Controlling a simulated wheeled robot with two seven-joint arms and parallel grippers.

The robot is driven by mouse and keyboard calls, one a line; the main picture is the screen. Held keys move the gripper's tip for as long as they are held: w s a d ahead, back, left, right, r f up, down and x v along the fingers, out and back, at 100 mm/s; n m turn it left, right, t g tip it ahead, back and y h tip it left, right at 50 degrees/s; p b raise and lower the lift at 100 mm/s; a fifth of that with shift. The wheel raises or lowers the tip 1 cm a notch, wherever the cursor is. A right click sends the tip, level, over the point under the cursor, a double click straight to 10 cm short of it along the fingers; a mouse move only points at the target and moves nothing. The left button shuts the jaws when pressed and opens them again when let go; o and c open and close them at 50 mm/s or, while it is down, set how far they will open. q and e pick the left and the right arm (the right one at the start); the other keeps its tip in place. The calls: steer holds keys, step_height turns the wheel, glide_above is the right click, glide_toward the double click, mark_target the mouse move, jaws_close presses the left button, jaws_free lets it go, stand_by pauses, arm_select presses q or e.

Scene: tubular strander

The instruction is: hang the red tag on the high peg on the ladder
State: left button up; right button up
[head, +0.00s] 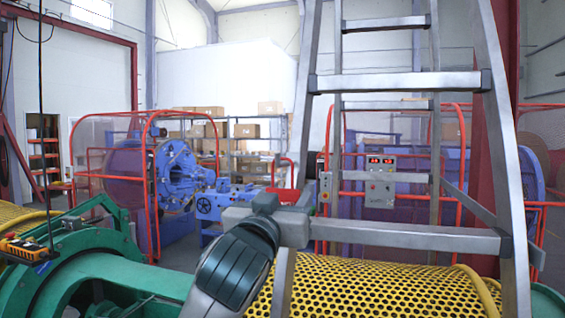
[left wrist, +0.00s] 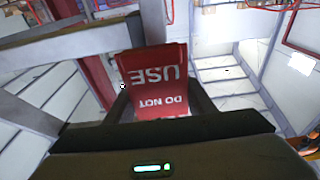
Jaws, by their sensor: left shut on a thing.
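The red tag (left wrist: 155,78) with white lettering, "DO NOT USE" upside down, is between the fingers of my left gripper in the left wrist view. My left gripper (left wrist: 158,108) is shut on it. In the head view my left gripper (head: 292,208) is in front of the ladder's left rail, near the level of a lower rung; a small red patch by its fingers may be the tag. The metal ladder (head: 400,82) stands upright at the right of the head view. I cannot make out the high peg. My right gripper is not in view.
A yellow perforated guard (head: 375,285) lies low behind the ladder's foot. Green machinery (head: 90,265) stands at the lower left. A grey control box (head: 381,185) shows between the ladder rails. A blue machine (head: 178,172) with red railings is further back.

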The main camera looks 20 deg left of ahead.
mark_target(282, 203)
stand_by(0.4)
arm_select(q)
steer(key=o, duration=1.1)
steer(key=shift+s, duration=0.15)
steer(key=shift+s+f, duration=0.15)
steer(key=shift+s, duration=0.65)
steer(key=shift+s+a+f+p, duration=0.1)
steer(key=shift+s+f+p, duration=0.1)
steer(key=shift+s, duration=0.45)
steer(key=shift+s+d+f+p, duration=0.1)
steer(key=shift+s+p, duration=0.15)
steer(key=shift+s, duration=0.45)
steer(key=shift+s+a+f+p, duration=0.1)
steer(key=shift+s+p, duration=0.1)
steer(key=shift+s, duration=0.45)
steer(key=s+b, duration=0.1)
steer(key=b, duration=0.2)
steer(key=s+b, duration=0.2)
steer(key=b, duration=0.2)
steer(key=shift+f+b, duration=0.3)
